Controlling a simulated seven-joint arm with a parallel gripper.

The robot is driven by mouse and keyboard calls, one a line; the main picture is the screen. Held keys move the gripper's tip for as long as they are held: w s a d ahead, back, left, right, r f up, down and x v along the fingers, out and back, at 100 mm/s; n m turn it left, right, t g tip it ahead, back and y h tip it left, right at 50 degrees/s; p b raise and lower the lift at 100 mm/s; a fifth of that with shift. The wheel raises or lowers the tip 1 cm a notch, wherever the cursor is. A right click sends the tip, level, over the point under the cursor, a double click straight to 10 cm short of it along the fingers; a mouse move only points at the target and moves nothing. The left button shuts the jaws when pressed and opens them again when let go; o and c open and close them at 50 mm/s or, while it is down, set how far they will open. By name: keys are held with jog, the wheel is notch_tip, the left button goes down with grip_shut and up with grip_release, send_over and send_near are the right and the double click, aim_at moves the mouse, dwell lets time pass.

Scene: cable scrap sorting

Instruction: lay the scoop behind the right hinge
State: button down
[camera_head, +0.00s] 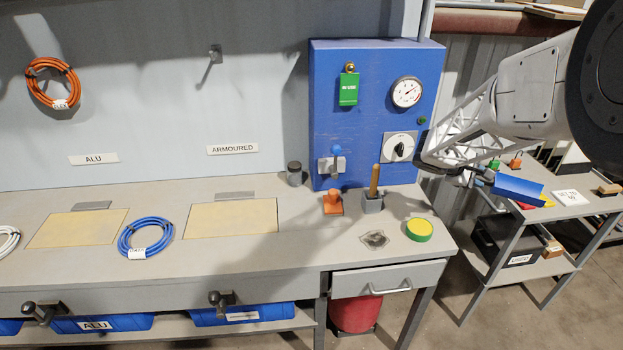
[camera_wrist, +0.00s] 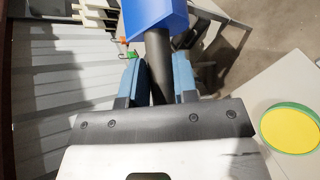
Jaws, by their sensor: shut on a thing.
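My gripper (camera_head: 478,178) is shut on the dark handle of the blue scoop (camera_head: 517,189), out past the right end of the bench. In the wrist view the blue finger pads of my gripper (camera_wrist: 160,82) stand either side of the black handle. The scoop's blue pan (camera_wrist: 154,15) points away from the fingers. A grey strip, which looks like the right hinge (camera_head: 235,195), lies at the back edge of the right tan panel (camera_head: 230,218), below the ARMOURED sign. A similar left strip (camera_head: 92,205) lies behind the left panel. The bench behind the right strip looks bare.
A dark jar (camera_head: 294,174), an orange-handled tool (camera_head: 333,202), a wooden-handled tool in a grey block (camera_head: 373,190) and a green-yellow disc (camera_head: 419,230) stand on the bench's right part. A blue control box (camera_head: 370,110) rises behind them. A blue cable coil (camera_head: 145,237) lies between the panels.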

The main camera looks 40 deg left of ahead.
jog(key=s+a+r, duration=0.3)
jog(key=s+a, duration=0.4)
jog(key=a, duration=0.3)
jog(key=s+a+r+m, duration=0.1)
jog(key=s+a+r, duration=0.2)
jog(key=s+a, duration=0.6)
jog(key=s+a+r, duration=0.3)
jog(key=s+a, duration=0.3)
jog(key=a, duration=0.5)
jog(key=s+a+f+n+t+y, duration=0.1)
jog(key=s+a+f, duration=0.5)
jog(key=a, duration=0.6)
jog(key=s+a+f+n+t+y, duration=0.1)
jog(key=s+a+f+n+y, duration=0.2)
jog(key=s+a+f, duration=0.4)
jog(key=s+a+f+n+t+y, duration=0.1)
jog(key=s+a+f+n, duration=0.3)
jog(key=a, duration=1.3)
jog(key=shift+s+f+y, duration=0.35)
jog(key=shift+s+f, duration=0.3)
jog(key=shift+f, duration=0.3)
jog(key=shift+s+f+y, duration=0.35)
jog(key=shift+s+f, duration=0.25)
jog(key=shift+f, duration=0.3)
